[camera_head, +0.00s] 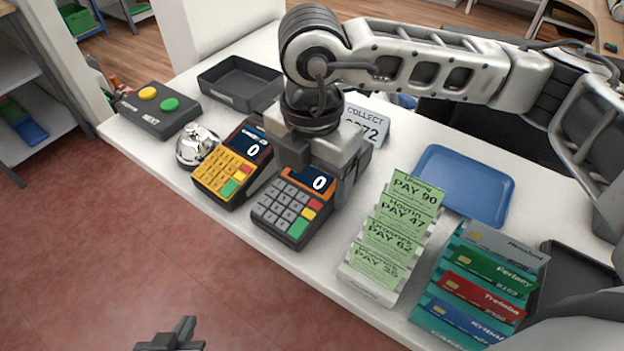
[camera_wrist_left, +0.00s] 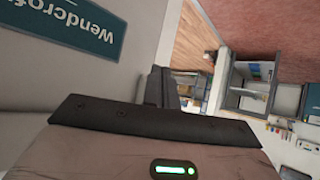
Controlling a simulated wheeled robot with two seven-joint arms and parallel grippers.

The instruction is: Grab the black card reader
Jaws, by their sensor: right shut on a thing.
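The black card reader (camera_head: 290,211) has grey keys and a screen that reads 0. It stands near the front edge of the counter. My right gripper (camera_head: 321,168) reaches down over its screen end, one finger on each side, and is shut on it. The gripper hides part of the reader's top end. The reader appears to be at counter level; I cannot tell whether it is lifted. My left gripper (camera_head: 172,338) is at the bottom of the head view, away from the counter. Its fingers (camera_wrist_left: 163,88) look closed together and empty in the left wrist view.
A yellow card reader (camera_head: 225,174) stands close on the left, beside a silver bell (camera_head: 197,146). A button box (camera_head: 158,110) and black tray (camera_head: 240,84) are further left. A payment slip rack (camera_head: 375,290), blue tray (camera_head: 465,185) and card rack (camera_head: 470,290) are right.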

